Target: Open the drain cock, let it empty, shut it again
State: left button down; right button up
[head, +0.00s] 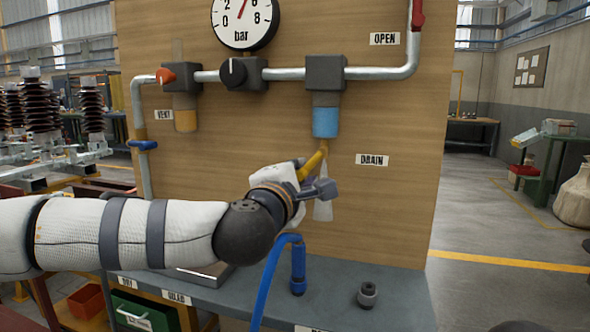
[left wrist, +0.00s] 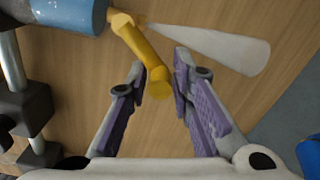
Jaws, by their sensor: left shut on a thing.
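The yellow drain cock lever (head: 313,163) sits under the blue bowl (head: 325,122) of the right-hand unit, left of the DRAIN label (head: 372,160). The lever slants down and to the left. A pale cone (head: 323,207), like a jet, comes from below the cock; it also shows in the left wrist view (left wrist: 228,48). My left gripper (head: 308,182) is at the lever's lower end. In the left wrist view the end of the yellow lever (left wrist: 157,84) lies between its purple-padded fingers (left wrist: 160,75). My right gripper is not in view.
The wooden panel (head: 400,130) also carries a pressure gauge (head: 244,20), a black knob (head: 233,73), a red-orange vent handle (head: 165,76) and pipes. On the grey bench (head: 400,295) below are a blue hose (head: 270,275) with its nozzle and a small dark fitting (head: 367,294).

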pick_arm(q)
jog(key=shift+s+d+f+n+b, duration=0.2)
jog(key=shift+d+n, duration=0.35)
jog(key=shift+n, duration=0.75)
jog(key=shift+s+d+f+n+b, duration=0.2)
jog(key=shift+d+n, duration=0.4)
jog(key=shift+n, duration=0.7)
jog(key=shift+s+d+f+n+b, duration=0.2)
jog(key=shift+d+n, duration=0.35)
jog(key=shift+n, duration=0.75)
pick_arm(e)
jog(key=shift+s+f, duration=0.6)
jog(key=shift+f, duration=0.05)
pick_arm(q)
jog(key=shift+r, duration=0.15)
jog(key=c, duration=1.6)
grip_release()
jog(key=shift+d, duration=0.15)
jog(key=shift+o, duration=0.2)
